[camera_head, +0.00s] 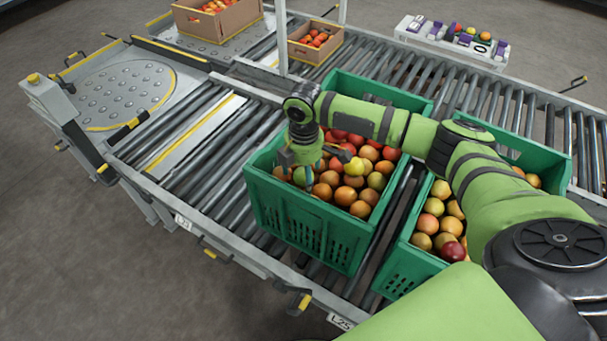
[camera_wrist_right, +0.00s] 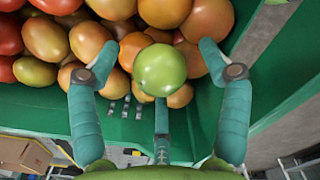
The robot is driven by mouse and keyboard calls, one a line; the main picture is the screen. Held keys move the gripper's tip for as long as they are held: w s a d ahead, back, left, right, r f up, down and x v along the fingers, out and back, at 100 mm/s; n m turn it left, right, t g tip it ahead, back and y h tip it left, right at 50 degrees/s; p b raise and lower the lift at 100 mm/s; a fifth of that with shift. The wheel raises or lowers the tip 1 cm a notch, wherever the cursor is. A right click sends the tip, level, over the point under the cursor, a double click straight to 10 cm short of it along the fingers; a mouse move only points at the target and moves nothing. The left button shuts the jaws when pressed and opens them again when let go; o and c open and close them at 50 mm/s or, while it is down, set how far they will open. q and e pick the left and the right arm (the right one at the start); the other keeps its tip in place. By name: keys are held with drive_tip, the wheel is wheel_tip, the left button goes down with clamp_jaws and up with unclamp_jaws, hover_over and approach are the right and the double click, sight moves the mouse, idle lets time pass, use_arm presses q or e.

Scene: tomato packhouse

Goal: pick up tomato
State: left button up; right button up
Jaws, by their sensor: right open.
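Many tomatoes, red, orange and yellow-green, fill a green crate (camera_head: 285,215) on the rollers in the head view. My right gripper (camera_head: 304,168) is over the crate's left part, pointing down. In the right wrist view its fingers (camera_wrist_right: 155,75) are spread around a round green tomato (camera_wrist_right: 160,69), which lies between them, near the crate wall (camera_wrist_right: 30,105). I cannot tell whether any finger touches it. Orange tomatoes (camera_wrist_right: 135,48) lie close beside it. The gripper hides part of the crate's contents in the head view. My left gripper is not in view.
A second green crate (camera_head: 405,268) of tomatoes stands to the right, partly behind my right arm. Cardboard boxes (camera_head: 325,52) with tomatoes stand at the back. A tray (camera_head: 430,38) with colored items is at the upper right. Rollers left of the crate are clear.

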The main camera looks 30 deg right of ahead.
drive_tip(key=shift+f, duration=0.25)
drive_tip(key=c, duration=0.9)
drive_tip(key=shift+r, duration=0.15)
